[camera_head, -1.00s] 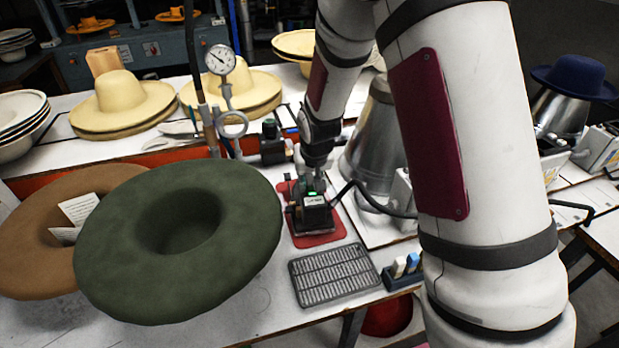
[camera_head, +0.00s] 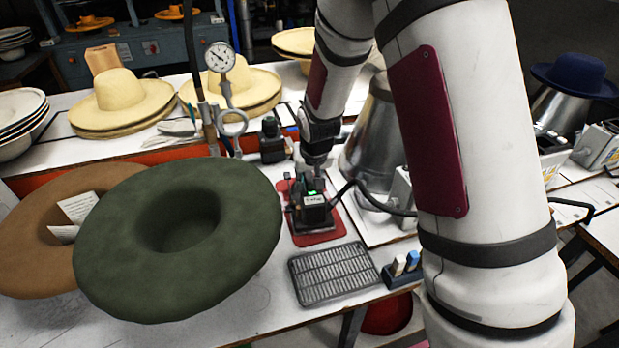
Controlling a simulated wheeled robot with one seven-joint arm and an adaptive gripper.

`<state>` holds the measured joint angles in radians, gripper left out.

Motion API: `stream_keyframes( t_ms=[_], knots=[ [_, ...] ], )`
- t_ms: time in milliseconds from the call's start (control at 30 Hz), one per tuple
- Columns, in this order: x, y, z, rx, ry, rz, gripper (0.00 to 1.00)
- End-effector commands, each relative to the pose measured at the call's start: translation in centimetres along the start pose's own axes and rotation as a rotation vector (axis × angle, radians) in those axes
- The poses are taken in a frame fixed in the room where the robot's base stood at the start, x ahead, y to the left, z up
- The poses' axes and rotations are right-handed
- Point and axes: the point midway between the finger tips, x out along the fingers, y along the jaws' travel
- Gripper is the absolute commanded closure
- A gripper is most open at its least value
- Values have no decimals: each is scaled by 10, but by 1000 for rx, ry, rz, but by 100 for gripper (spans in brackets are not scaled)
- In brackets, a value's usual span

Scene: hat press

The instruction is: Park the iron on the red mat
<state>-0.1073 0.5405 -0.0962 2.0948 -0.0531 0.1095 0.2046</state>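The red mat (camera_head: 326,238) lies on the white table, right of the big green hat. The iron (camera_head: 313,215), small and dark with a green light on top, is over the red mat, which shows around its front and left sides. Whether its sole rests flat on the mat is hard to tell from this angle. My gripper (camera_head: 312,182) points down at the top of the iron from behind. Its fingers are small, dark and partly hidden, so I cannot tell whether they grip the iron's handle.
A metal grid rack (camera_head: 333,273) lies in front of the mat, beside a small block holder (camera_head: 402,269). The green hat (camera_head: 180,240) overlaps a brown hat (camera_head: 40,240) on the left. A metal cone (camera_head: 375,145) and a cable stand close right of the iron.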

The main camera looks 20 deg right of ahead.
Motion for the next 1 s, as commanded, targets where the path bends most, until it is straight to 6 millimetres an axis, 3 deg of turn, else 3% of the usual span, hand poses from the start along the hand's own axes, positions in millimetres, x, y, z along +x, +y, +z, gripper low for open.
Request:
stream_keyframes(
  t_ms=[467,1000],
  knots=[
    [-4,0,4,-1,-9,2,54],
    [-97,0,1,-1,-1,0,54]
  ],
)
